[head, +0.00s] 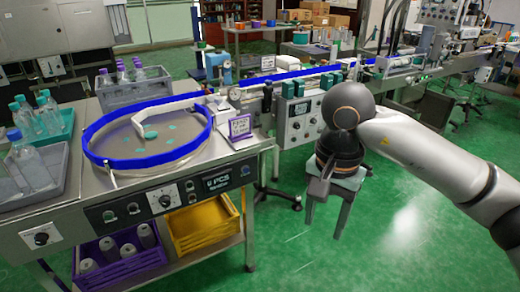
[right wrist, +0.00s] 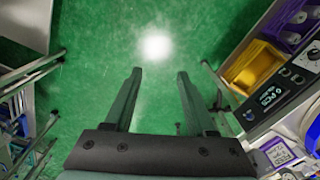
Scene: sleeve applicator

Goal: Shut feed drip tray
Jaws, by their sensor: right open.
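No part is clearly marked as the feed drip tray, so I cannot tell for sure which one it is. A yellow tray (head: 203,226) sits under the feed table's control panel, on the lower shelf. It also shows at the upper right of the right wrist view (right wrist: 251,66). My right gripper (head: 318,190) points down, to the right of the feed table and apart from it. In the right wrist view its two fingers (right wrist: 158,74) are spread, with only green floor between them. My left gripper is not in view.
The feed table (head: 75,222) carries a round blue-rimmed turntable (head: 150,160) and bottles in trays. A purple crate (head: 125,278) with rolls stands beside the yellow tray. Green floor in front is clear.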

